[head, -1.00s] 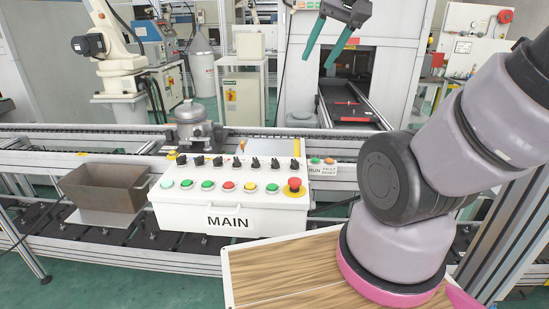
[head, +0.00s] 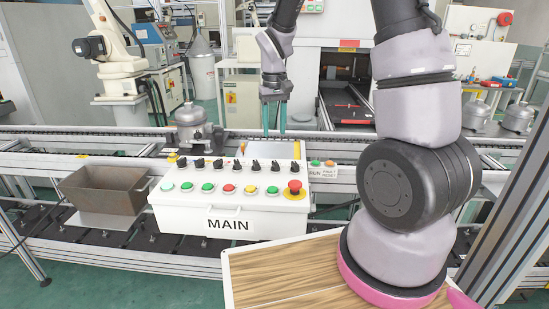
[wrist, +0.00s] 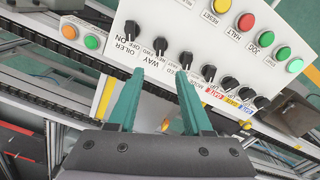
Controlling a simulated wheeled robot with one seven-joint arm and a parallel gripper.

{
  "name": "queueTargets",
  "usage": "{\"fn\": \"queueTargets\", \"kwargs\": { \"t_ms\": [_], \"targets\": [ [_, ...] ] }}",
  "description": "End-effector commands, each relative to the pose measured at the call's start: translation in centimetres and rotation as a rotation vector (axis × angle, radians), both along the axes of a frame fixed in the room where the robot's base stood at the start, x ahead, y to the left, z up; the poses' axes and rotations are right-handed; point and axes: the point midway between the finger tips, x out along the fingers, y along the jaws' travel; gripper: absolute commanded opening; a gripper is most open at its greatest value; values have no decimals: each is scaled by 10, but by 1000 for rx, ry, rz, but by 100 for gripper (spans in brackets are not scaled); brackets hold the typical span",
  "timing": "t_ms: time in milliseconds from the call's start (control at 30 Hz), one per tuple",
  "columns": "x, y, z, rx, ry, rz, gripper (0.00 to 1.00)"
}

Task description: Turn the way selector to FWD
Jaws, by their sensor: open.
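The white MAIN control box (head: 230,220) has a row of black selector knobs along its top. The way selector (head: 273,165) is the second knob from the right in the head view. In the wrist view the black way selector (wrist: 159,46) is beside the WAY label, just beyond my fingertips; I cannot surely tell which mark it points to. My gripper (head: 274,134) points down, above and behind the right part of the panel. In the wrist view my gripper (wrist: 160,75) has its green fingers apart, with no knob between them.
The oil enable selector (wrist: 132,27) sits beside the way selector, with more knobs on the other side. The red emergency button (head: 294,190) and coloured buttons line the front. RUN and FAULT RESET lamps (head: 322,163) stand at the right. A brown bin (head: 103,188) is at left.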

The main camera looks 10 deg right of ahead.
Motion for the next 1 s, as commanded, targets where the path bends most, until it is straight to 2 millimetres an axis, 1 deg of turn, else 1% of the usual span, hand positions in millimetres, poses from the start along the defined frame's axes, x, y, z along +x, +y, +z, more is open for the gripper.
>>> {"fn": "queueTargets", "kwargs": {
  "t_ms": [167,400,533,700,1000],
  "targets": [
    [-1,0,-24,-1,5,1,50],
    [-2,-1,-70,-1,5,0,50],
    [-1,0,-89,0,4,-1,50],
    [-1,0,-103,0,2,-2,50],
    [0,0,-105,1,-1,-1,50]
  ]
}}
